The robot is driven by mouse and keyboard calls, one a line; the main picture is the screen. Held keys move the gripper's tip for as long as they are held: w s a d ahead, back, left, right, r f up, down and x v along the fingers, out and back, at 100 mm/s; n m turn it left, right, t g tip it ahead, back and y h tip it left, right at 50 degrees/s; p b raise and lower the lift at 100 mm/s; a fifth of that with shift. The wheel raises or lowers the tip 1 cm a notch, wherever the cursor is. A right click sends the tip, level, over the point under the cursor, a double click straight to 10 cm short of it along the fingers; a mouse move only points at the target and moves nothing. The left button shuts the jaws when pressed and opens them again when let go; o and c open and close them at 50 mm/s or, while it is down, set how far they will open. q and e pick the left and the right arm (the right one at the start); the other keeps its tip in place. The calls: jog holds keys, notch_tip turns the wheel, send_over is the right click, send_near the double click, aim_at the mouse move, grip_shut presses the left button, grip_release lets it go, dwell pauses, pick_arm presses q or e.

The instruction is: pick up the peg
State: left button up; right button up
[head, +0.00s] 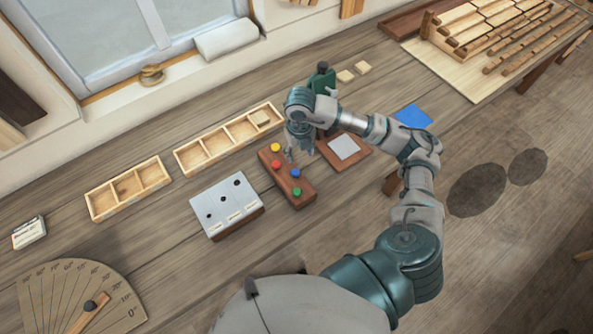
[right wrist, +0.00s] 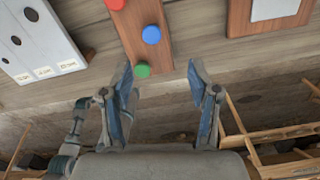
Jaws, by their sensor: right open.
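A brown wooden block (head: 301,189) on the bench bears round coloured pegs: yellow (head: 275,147), red (head: 276,165), blue (head: 295,173) and green (head: 297,191). My right gripper (head: 298,155) is over the far right side of this block, open and empty. In the right wrist view, its fingers (right wrist: 160,75) stand apart, with the green peg (right wrist: 142,70) and blue peg (right wrist: 151,35) beyond the tips. The red peg (right wrist: 116,4) is at the top edge there. I cannot tell how high the tips are above the block. My left gripper is not in view.
A grey plate with holes (head: 228,204) lies left of the block. A divided wooden tray (head: 220,150) is behind, and another tray (head: 128,193) is farther left. A brown board with a pale square (head: 345,148) lies to the right. A dark green device (head: 321,80) stands behind my gripper.

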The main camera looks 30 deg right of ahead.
aim_at(294, 171)
jog(key=f, duration=0.4)
jog(key=shift+w+p, duration=0.2)
jog(key=shift+p, duration=0.1)
jog(key=f, duration=0.1)
jog(key=a+f, duration=0.1)
jog(key=f+p, duration=0.1)
jog(key=shift+a, duration=0.25)
notch_tip(294, 171, down, 3)
jog(key=shift+w+f+p, duration=0.15)
jog(key=shift+p, duration=0.3)
jog(key=shift+d+f, duration=0.1)
jog(key=shift+f, duration=0.1)
jog(key=shift+d, duration=0.25)
jog(key=c, duration=0.8)
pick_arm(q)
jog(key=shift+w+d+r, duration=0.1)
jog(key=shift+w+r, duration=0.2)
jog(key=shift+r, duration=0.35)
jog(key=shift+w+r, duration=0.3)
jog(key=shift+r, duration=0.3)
pick_arm(e)
jog(key=shift+a, duration=0.3)
jog(key=shift+c, duration=0.3)
